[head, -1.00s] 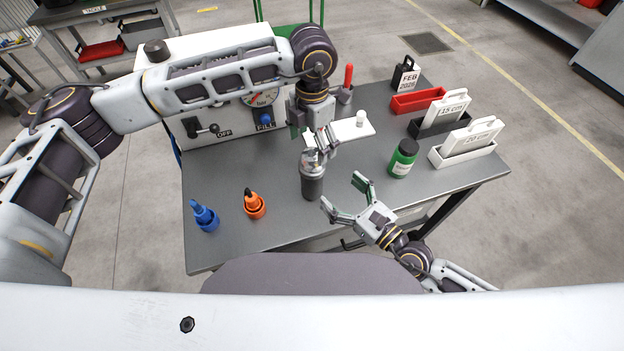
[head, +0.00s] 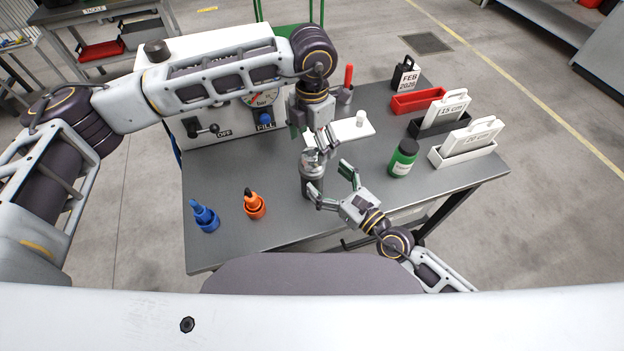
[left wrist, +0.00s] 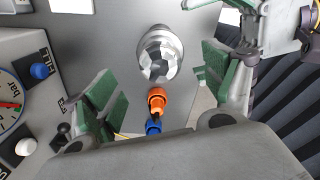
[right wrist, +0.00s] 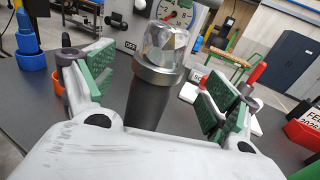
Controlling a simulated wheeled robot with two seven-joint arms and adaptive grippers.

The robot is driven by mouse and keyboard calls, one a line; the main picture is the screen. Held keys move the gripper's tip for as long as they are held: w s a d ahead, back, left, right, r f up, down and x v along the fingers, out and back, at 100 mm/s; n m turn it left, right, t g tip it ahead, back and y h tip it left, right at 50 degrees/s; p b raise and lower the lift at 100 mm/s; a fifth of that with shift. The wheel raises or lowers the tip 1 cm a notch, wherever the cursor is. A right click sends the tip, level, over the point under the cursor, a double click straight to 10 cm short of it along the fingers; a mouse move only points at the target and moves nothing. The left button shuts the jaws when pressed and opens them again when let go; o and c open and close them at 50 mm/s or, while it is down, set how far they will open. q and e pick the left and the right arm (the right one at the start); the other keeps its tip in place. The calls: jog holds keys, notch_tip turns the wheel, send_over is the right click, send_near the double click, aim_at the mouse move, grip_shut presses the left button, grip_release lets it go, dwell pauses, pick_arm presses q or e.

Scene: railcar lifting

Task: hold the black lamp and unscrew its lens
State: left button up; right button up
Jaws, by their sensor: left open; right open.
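The black lamp (head: 312,188) stands upright on the grey table, its dark body below a silver collar and a clear faceted lens (right wrist: 165,45). The lens also shows from above in the left wrist view (left wrist: 160,55). My left gripper (head: 318,150) is open above the lamp, pointing down, its green-padded fingers apart from the lens. My right gripper (head: 332,184) is open and comes from the right, low by the lamp. In the right wrist view the lamp body (right wrist: 148,108) stands between its green pads, with gaps on both sides. The lamp's base is partly hidden.
A blue bottle (head: 205,215) and an orange bottle (head: 254,204) stand left of the lamp. A green jar (head: 403,158) stands to the right, before the white and dark card holders (head: 462,150). A gauge panel (head: 225,120) stands behind.

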jog(key=shift+x, duration=3.25)
jog(key=c, duration=1.7)
pick_arm(q)
jog(key=shift+w+r, duration=0.1)
pick_arm(e)
grip_shut()
